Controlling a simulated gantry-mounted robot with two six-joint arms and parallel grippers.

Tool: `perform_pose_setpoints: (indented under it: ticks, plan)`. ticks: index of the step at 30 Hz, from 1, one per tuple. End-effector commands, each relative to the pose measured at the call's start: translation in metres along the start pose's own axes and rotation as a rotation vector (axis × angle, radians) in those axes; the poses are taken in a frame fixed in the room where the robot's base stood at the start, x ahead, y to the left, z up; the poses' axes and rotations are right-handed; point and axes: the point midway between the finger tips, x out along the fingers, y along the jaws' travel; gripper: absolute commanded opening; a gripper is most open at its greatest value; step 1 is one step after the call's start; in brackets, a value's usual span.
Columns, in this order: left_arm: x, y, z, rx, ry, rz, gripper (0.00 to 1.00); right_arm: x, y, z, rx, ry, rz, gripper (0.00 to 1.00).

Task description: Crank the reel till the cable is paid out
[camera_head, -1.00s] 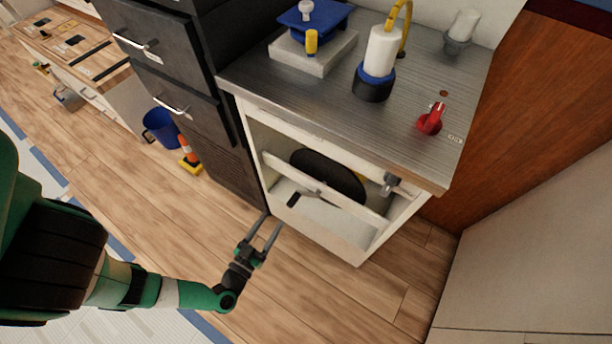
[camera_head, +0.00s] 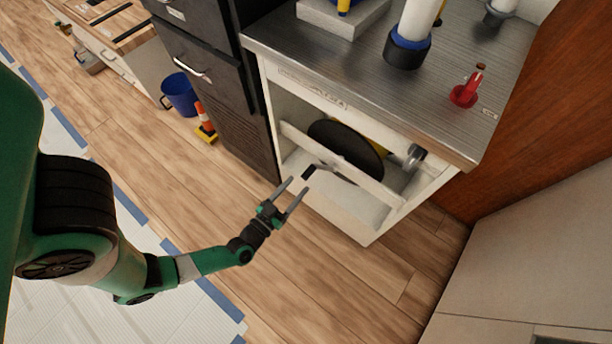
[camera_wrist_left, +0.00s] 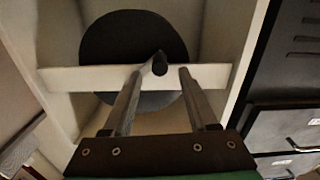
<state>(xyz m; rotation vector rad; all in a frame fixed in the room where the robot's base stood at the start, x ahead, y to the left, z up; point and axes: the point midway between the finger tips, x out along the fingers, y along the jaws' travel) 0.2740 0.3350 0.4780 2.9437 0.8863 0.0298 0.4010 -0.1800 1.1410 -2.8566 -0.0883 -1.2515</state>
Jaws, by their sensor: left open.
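The reel (camera_head: 345,148) is a dark disc inside the open white cabinet, behind a pale crossbar (camera_head: 340,166); a bit of yellow shows behind it. Its crank has a short black handle (camera_head: 308,172) sticking out in front of the bar. My left gripper (camera_head: 298,185) is open and empty just in front of the handle. In the left wrist view, the handle's end (camera_wrist_left: 160,63) shows between and just beyond the two fingertips (camera_wrist_left: 161,72), with the reel disc (camera_wrist_left: 120,40) behind. I cannot tell whether a finger touches it. My right gripper is out of view.
Dark drawers (camera_head: 205,65) stand left of the cabinet.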

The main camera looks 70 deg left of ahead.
Motion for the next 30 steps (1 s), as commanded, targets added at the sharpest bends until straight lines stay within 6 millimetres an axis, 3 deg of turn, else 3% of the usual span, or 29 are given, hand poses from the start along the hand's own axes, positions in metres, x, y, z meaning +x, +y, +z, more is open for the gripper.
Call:
perform_pose_setpoints:
  ticks: [3, 7, 18, 28, 30]
  plan:
    - [0.028, -0.002, 0.003, -0.002, 0.006, -0.007, 0.58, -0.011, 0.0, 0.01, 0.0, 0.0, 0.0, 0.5]
    - [0.047, 0.0, 0.002, -0.002, 0.003, -0.001, 0.58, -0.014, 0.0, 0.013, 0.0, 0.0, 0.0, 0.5]
    - [0.057, 0.001, 0.0, -0.002, 0.0, 0.001, 0.58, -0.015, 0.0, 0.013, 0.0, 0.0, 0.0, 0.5]
    - [0.057, 0.001, 0.0, -0.002, 0.0, 0.001, 0.01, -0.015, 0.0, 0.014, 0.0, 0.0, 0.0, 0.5]
    - [0.057, 0.001, 0.0, -0.002, 0.0, 0.001, 0.0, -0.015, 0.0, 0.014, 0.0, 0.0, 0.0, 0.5]
